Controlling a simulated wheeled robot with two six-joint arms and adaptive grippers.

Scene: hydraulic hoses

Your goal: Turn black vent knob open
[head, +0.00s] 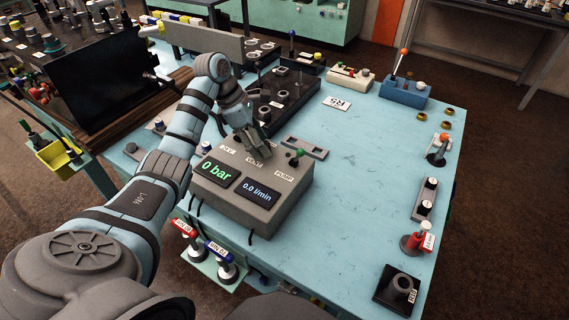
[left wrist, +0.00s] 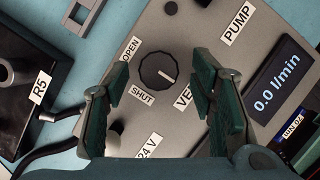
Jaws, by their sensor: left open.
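The black vent knob (left wrist: 158,70) is round, with a white line on its face, and sits on the grey control box (head: 231,200). In the left wrist view the line points right and slightly down, toward the VENT label (left wrist: 186,96). The OPEN label (left wrist: 131,48) is at the knob's upper left and the SHUT label (left wrist: 142,97) below it. My left gripper (left wrist: 161,88) is open, its fingers on either side of the knob and apart from it. In the head view my left gripper (head: 258,153) hides the knob. My right gripper is not in view.
The box displays (head: 215,173) read 0 bar and 0.0 l/min. A dark block with fittings (head: 285,88) is behind. The blue table's middle right (head: 365,165) is clear.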

